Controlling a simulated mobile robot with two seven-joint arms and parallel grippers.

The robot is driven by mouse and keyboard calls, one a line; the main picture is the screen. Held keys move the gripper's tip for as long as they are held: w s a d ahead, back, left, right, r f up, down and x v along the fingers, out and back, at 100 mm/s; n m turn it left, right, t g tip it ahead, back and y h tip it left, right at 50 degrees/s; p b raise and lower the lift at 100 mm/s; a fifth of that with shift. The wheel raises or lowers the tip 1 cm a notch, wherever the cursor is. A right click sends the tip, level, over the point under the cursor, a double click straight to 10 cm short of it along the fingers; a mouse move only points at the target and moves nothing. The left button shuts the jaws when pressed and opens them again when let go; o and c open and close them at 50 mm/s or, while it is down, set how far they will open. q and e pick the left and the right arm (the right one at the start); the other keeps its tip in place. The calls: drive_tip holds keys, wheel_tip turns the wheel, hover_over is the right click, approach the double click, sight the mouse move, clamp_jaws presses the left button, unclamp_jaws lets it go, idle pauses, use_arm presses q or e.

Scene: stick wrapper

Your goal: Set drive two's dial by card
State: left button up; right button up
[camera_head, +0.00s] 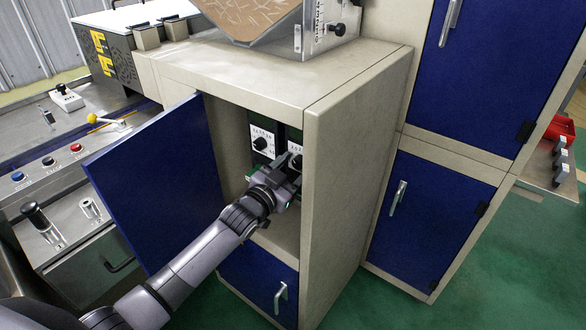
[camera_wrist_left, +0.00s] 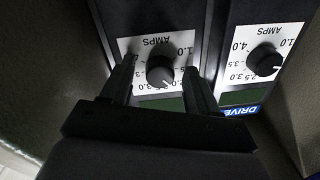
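Two dark drive units stand side by side in the open cabinet, each with a white AMPS scale and a black knob. The left unit's dial (camera_head: 262,143) is clear of my arm in the head view; it also shows at the right of the left wrist view (camera_wrist_left: 265,61), above a blue DRIVE label. The right unit's dial (camera_head: 298,160) is partly covered by my left gripper (camera_head: 291,174). In the left wrist view this dial (camera_wrist_left: 160,70) lies between the open fingers, with gaps visible on both sides. No card is recognisable. My right gripper is out of view.
The blue cabinet door (camera_head: 158,190) stands open left of my arm. The cabinet's side wall (camera_head: 345,170) is close to the right of the gripper. A bench with buttons and levers (camera_head: 60,180) lies at the left.

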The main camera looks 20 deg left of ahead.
use_arm(q)
drive_tip(key=shift+s, duration=0.15)
drive_tip(key=v, duration=0.7)
idle(0.6)
drive_tip(key=s+f+n+g+y, duration=0.1)
drive_tip(key=s+f+g, duration=0.1)
drive_tip(key=s+f, duration=0.4)
drive_tip(key=s+f+n+g+y, duration=0.1)
drive_tip(key=s+f+g, duration=0.1)
drive_tip(key=s+f, duration=0.4)
drive_tip(key=s+f+n+g+y, duration=0.1)
drive_tip(key=s+f, duration=0.5)
drive_tip(key=s, duration=0.8)
drive_tip(key=shift+s+n+g, duration=0.35)
drive_tip(key=shift+n+g, duration=0.25)
drive_tip(key=shift+g, duration=0.4)
drive_tip(key=shift+a, duration=0.1)
drive_tip(key=c, duration=0.3)
drive_tip(key=shift+a, duration=0.1)
